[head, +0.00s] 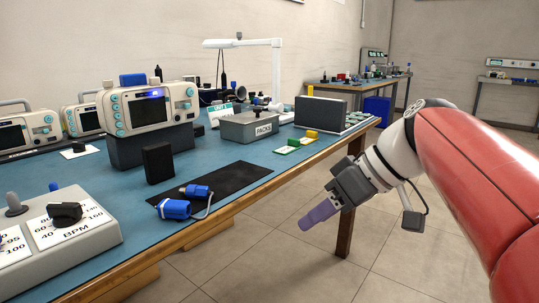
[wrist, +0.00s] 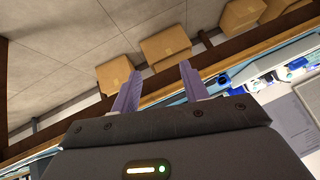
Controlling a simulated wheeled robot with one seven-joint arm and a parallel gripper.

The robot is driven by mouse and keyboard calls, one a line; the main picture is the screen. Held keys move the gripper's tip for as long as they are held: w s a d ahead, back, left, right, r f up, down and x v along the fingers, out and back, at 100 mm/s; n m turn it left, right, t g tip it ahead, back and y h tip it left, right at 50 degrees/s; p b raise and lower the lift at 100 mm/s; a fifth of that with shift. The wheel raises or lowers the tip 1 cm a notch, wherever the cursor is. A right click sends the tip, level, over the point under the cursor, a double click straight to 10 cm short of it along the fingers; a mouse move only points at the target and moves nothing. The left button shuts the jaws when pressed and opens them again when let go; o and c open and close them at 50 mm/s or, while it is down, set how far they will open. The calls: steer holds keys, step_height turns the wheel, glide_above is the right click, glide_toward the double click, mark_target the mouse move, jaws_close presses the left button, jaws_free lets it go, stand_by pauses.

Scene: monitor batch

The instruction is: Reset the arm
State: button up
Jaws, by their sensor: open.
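My gripper (head: 318,215) hangs over the floor just off the front edge of the bench, at the end of my red and grey arm. It tilts down and to the left in the head view. In the wrist view its two purple fingers (wrist: 157,90) stand apart with nothing between them. Below and beyond them are the floor and the bench edge. The gripper touches nothing that I can see.
The blue-topped bench (head: 235,200) fills the left, with monitors (head: 148,108), a grey PACKS box (head: 250,126), a black mat (head: 225,182) with blue connectors, and a BPM dial panel (head: 55,228). Cardboard boxes (wrist: 166,46) show near the bench. Open floor (head: 290,250) lies in front.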

steer(key=s+d+f+m+t+h+p, duration=0.2)
steer(key=s+d+f+m+h+p, duration=0.4)
steer(key=s+f+m, duration=0.3)
steer(key=s+f+h+p, duration=0.1)
steer(key=s, duration=0.2)
steer(key=shift+d+t+h, duration=0.3)
steer(key=shift+d, duration=0.1)
